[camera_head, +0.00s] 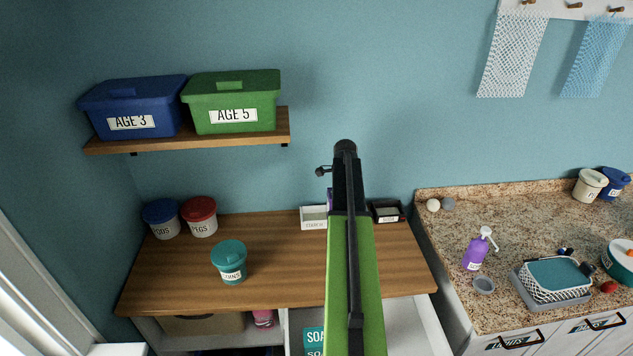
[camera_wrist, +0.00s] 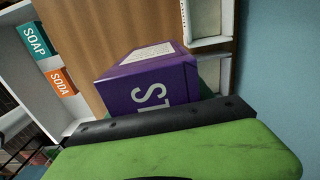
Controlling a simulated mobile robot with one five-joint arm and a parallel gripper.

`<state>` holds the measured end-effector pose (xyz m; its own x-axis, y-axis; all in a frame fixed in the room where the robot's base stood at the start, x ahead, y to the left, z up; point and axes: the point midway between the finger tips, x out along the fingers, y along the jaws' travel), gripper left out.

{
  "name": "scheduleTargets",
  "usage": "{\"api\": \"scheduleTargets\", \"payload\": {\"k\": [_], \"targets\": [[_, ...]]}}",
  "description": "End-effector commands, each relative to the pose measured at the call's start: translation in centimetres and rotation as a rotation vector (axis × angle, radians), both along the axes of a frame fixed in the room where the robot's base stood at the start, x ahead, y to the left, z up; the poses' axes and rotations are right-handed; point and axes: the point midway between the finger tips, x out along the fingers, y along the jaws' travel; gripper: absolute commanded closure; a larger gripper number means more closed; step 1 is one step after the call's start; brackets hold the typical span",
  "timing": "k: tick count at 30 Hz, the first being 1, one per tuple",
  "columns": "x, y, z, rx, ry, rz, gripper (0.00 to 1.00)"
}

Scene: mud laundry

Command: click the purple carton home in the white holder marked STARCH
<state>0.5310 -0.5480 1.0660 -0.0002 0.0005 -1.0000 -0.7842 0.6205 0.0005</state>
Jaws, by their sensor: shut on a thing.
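The purple carton (camera_wrist: 150,84) fills the middle of the wrist view, with large white "ST" letters on one face and a pale printed panel on another. My gripper (camera_wrist: 158,124) is shut on it; its black and green jaw covers the carton's near edge. In the head view, only a purple sliver of the carton (camera_head: 329,199) shows beside my arm, which hides the rest. The white STARCH holder (camera_head: 313,224) stands at the back of the wooden counter, just left of the carton. A white-edged tray shape beside the carton in the wrist view has no readable label.
A black holder (camera_head: 387,219) stands just right of my arm. A teal canister (camera_head: 229,262), a red-lidded jar (camera_head: 199,217) and a blue-lidded jar (camera_head: 161,219) stand left. Below the counter is an open drawer with a SOAP box (camera_head: 314,340).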

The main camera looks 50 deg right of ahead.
Motion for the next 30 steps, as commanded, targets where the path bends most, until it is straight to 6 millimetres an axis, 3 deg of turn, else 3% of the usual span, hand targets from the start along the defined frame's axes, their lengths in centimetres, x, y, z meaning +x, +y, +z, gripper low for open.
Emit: {"api": "scheduleTargets", "payload": {"k": [1,3,6,9,20,30], "targets": [[3.7,-1.0,1.1,0.000,0.000,0.001,1.00],[7.2,-1.3,1.7,0.000,0.000,-0.008,1.00],[10.9,-1.3,2.3,0.001,0.001,-0.018,1.00],[13.0,-1.1,2.5,0.001,0.001,-0.024,1.00],[13.7,-1.0,2.0,0.000,0.000,-0.029,1.00],[13.6,-1.0,-1.2,0.000,0.000,-0.029,1.00]]}}
